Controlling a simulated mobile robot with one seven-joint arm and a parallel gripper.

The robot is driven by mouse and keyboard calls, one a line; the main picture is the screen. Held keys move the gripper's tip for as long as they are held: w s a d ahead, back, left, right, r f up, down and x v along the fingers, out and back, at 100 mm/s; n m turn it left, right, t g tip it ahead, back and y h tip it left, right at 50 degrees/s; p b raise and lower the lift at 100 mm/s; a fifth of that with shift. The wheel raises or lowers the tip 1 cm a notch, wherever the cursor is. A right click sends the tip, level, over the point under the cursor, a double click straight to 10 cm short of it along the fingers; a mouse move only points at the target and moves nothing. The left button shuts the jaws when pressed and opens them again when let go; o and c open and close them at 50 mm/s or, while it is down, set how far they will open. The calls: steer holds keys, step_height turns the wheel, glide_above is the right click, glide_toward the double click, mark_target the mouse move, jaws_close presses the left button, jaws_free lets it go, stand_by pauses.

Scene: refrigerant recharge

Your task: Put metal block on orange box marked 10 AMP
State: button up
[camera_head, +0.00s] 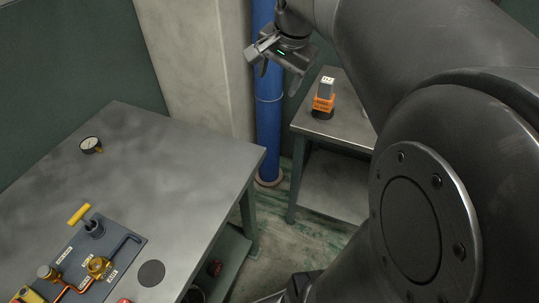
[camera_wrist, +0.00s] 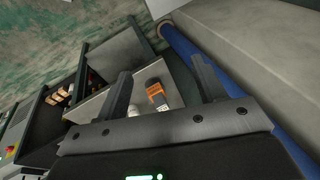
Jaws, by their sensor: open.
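The orange box (camera_head: 323,104) stands on the small grey table at the back right, with dark marking on its front and a dark base.
A blue pipe (camera_head: 268,110) stands between the small table (camera_head: 345,132) and the large metal table (camera_head: 190,165). The large table holds a gauge (camera_head: 91,145) and a valve panel (camera_head: 120,250). A whitish object (camera_wrist: 133,109) is near the box in the wrist view.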

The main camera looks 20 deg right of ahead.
steer(key=s+a+f+n, duration=0.2)
steer(key=s+n, duration=0.1)
steer(key=s, duration=0.2)
steer(key=s+a+f+n+t, duration=0.1)
steer(key=s+a+f+n, duration=0.1)
steer(key=s, duration=0.4)
steer(key=s+a+f+n, duration=0.2)
steer(key=s+a+n, duration=0.2)
steer(key=s+n, duration=0.1)
steer(key=shift+s+a+f+n+t+h, duration=0.15)
steer(key=shift+s+f+n+t+h, duration=0.15)
steer(key=shift+t, duration=0.1)
